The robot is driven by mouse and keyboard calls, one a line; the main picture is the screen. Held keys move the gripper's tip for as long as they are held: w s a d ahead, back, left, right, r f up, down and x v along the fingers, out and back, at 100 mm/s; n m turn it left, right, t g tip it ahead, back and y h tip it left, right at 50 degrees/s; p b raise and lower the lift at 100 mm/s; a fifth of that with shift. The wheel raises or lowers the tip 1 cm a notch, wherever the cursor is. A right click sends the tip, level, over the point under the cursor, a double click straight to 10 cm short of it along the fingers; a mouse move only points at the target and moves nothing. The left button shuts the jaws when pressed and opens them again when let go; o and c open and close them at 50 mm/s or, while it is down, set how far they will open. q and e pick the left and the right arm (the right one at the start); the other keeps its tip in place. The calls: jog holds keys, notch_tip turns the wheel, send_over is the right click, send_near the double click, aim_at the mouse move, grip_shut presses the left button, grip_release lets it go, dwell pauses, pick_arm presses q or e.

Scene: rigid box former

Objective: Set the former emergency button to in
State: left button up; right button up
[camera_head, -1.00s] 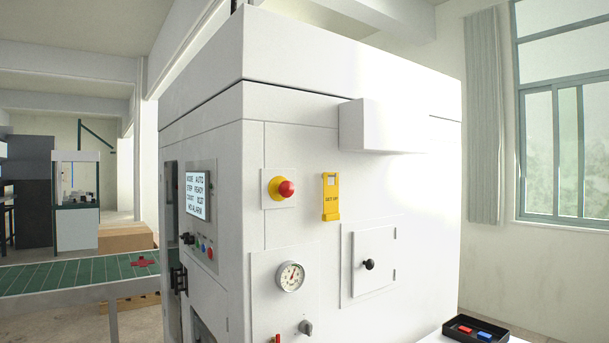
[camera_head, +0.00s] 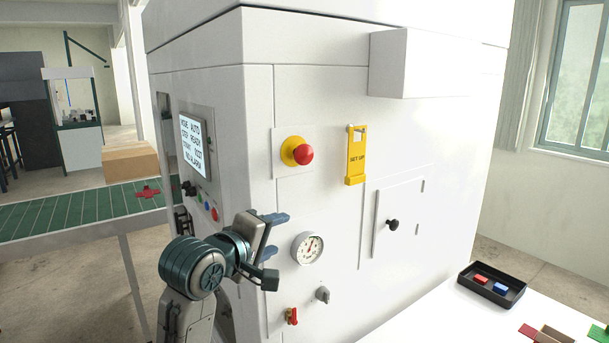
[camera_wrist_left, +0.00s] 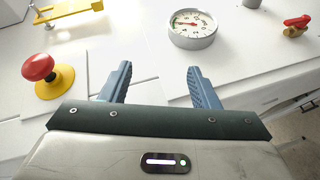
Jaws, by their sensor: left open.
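The former emergency button (camera_head: 304,154) is a red mushroom head on a yellow collar, on a white plate on the machine's white front face. It also shows in the left wrist view (camera_wrist_left: 40,68), at the left. My left gripper (camera_head: 276,235) is open and empty, below and a little left of the button, in front of the panel and apart from the button. In the left wrist view its two blue fingers (camera_wrist_left: 160,82) are spread, with nothing between them. My right gripper is in neither view.
A pressure gauge (camera_head: 308,247), a red-handled valve (camera_head: 291,316) and a grey knob (camera_head: 323,294) sit below the button. A yellow SET UP tag holder (camera_head: 356,158) is to its right. A screen (camera_head: 194,142) is to the left. A black tray (camera_head: 492,288) lies on the white table.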

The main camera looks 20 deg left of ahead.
aim_at(300, 155)
pick_arm(q)
jog(key=s+d+r+n+t+h, duration=0.1)
jog(key=s+r+n+t+h, duration=0.15)
jog(key=r, duration=1.15)
jog(key=shift+y, duration=0.35)
jog(key=p+x, duration=0.2)
jog(key=x, duration=0.2)
jog(key=p+x, duration=0.3)
jog(key=x, duration=0.2)
jog(key=shift+d+r, duration=0.2)
jog(key=shift+r, duration=0.05)
jog(key=shift+w+f, duration=0.15)
jog(key=shift+w, duration=0.35)
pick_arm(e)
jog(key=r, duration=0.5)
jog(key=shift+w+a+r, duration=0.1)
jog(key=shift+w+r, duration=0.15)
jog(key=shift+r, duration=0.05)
pick_arm(q)
jog(key=shift+d, duration=0.1)
